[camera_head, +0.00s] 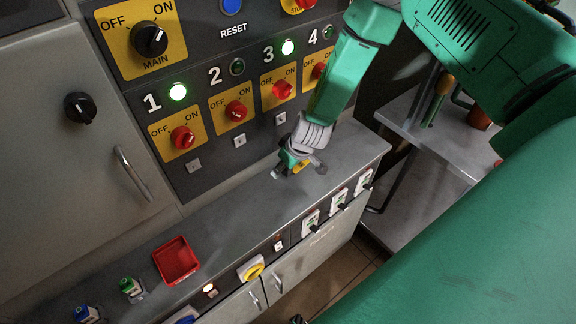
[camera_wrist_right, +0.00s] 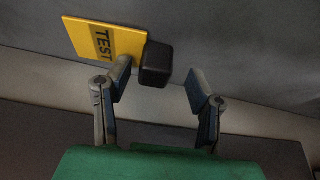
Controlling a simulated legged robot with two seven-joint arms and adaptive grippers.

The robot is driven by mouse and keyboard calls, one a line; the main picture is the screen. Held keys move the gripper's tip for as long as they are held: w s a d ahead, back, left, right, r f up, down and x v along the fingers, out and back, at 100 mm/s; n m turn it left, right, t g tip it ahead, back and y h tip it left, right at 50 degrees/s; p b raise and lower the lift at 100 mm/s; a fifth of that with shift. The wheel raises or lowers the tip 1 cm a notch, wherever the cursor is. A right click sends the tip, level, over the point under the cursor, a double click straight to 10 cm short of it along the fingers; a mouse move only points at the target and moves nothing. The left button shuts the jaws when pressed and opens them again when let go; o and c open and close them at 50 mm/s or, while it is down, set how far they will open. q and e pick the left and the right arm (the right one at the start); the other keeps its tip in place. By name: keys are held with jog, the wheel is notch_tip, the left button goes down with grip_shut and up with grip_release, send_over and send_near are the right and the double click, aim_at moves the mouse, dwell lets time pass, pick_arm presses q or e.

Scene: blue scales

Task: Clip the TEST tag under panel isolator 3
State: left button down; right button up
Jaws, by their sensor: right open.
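The yellow TEST tag (camera_wrist_right: 90,38) lies on the grey ledge, with its black clip block (camera_wrist_right: 156,64) at its right end. My right gripper (camera_wrist_right: 160,86) is open, its fingertips on either side of the clip block. A gap shows between the block and the right finger; contact with the left finger is unclear. In the head view my right gripper (camera_head: 292,163) is low over the ledge, with the tag (camera_head: 300,167) partly hidden by it. Panel isolator 3 (camera_head: 282,89) is a red knob on a yellow plate, with a small square holder (camera_head: 280,118) below. My left gripper is not in view.
Isolators 1 (camera_head: 182,137), 2 (camera_head: 236,111) and 4 (camera_head: 319,71) share the panel. Lamps above 1 and 3 glow green. A red tray (camera_head: 176,261) and small green and blue items stand left on the ledge (camera_head: 232,225), whose middle is clear.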

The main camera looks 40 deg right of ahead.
jog(key=shift+d, duration=0.25)
jog(key=shift+c, duration=0.8)
jog(key=shift+d, duration=0.15)
jog(key=c, duration=0.7)
jog(key=shift+d+f, duration=0.1)
jog(key=shift+d, duration=0.1)
grip_shut()
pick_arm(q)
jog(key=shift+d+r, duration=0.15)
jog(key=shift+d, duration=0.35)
pick_arm(e)
jog(key=shift+s, duration=0.1)
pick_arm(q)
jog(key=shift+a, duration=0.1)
pick_arm(e)
jog(key=shift+a, duration=0.2)
